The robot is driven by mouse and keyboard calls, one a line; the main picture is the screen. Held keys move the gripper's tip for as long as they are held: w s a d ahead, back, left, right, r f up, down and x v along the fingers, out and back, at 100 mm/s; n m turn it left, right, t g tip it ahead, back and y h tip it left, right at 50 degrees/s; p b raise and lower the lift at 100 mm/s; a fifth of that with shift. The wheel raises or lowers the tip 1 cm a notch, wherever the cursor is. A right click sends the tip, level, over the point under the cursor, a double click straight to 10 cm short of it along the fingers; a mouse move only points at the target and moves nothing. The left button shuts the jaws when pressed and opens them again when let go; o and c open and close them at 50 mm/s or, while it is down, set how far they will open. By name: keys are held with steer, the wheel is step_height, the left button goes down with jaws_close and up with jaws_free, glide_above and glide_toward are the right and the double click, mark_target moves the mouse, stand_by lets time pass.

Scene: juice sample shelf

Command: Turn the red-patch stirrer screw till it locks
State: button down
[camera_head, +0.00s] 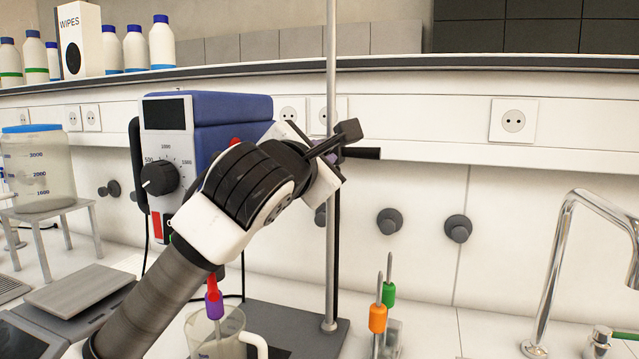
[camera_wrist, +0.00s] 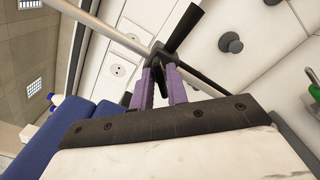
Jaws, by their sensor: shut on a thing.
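The stirrer (camera_head: 220,108) is a blue and white box with a dial, a dark display and a red patch (camera_head: 157,226) low on its front. It is mounted by the vertical metal rod (camera_head: 331,60). My gripper (camera_wrist: 161,82) is shut on the screw. My gripper and arm hide part of the stirrer in the head view, and the exact grip on the screw is partly covered.
A glass beaker (camera_head: 218,338) stands below the stirrer, near the rod's dark base (camera_head: 290,325). Stirring pieces with orange (camera_head: 377,318) and green (camera_head: 388,292) collars stand right of it. A tap (camera_head: 560,240) is at far right. A shelf edge (camera_head: 450,65) runs behind.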

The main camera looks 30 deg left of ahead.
steer(key=m+b, duration=0.1)
steer(key=m, duration=0.2)
steer(key=m+b, duration=0.2)
steer(key=m, duration=0.1)
steer(key=m+b, duration=0.2)
steer(key=shift+d+f+m, duration=0.1)
steer(key=shift+f+m, duration=0.15)
steer(key=shift+m, duration=0.15)
steer(key=shift+m+b, duration=0.3)
steer(key=c, duration=1.4)
jaws_free()
steer(key=b+v, duration=0.2)
steer(key=v, duration=1.1)
steer(key=shift+s, duration=0.4)
